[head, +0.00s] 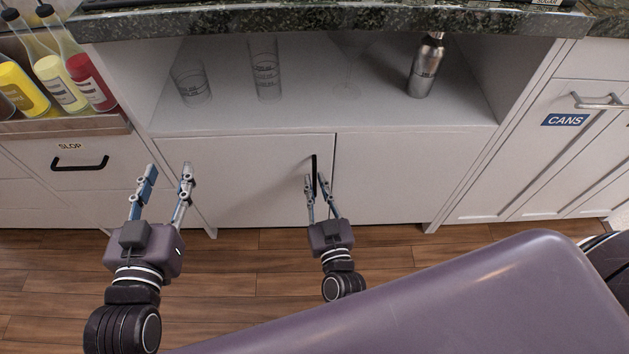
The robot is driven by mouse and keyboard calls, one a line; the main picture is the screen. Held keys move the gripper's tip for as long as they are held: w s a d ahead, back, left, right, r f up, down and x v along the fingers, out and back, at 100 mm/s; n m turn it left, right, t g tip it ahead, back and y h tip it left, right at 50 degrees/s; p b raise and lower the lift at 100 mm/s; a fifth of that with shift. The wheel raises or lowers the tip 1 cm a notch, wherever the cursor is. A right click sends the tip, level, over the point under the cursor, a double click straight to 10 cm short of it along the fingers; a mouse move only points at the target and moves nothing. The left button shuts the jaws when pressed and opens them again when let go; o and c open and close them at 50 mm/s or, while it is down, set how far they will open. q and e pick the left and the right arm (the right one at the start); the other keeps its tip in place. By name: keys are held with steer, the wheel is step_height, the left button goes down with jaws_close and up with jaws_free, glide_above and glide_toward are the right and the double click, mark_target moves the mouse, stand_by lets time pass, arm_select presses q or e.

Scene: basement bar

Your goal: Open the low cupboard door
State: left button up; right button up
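The low cupboard under the open shelf has a pale left door (245,170) and a plain panel (400,170) to its right. A black vertical handle (314,168) is near the left door's right edge. My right gripper (315,184) has its fingers close together on both sides of this handle and looks shut on it; the fingers partly hide the handle's lower part. The door looks closed or nearly so. My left gripper (163,178) is open and empty, with its fingers spread in front of the cupboard's left edge.
Glasses (265,70) and a steel shaker (427,66) stand on the shelf above. A drawer marked SLOP (75,165) is at left, and a cabinet marked CANS (565,135) at right. Wooden floor (225,275) is clear below the door.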

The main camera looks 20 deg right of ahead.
arm_select(q)
steer(key=shift+w+d+r+t, duration=0.1)
steer(key=shift+r+t, duration=0.1)
steer(key=shift+r, duration=0.25)
steer(key=shift+w+d+r+t, duration=0.1)
steer(key=shift+r+t, duration=0.1)
steer(key=shift+r, duration=0.25)
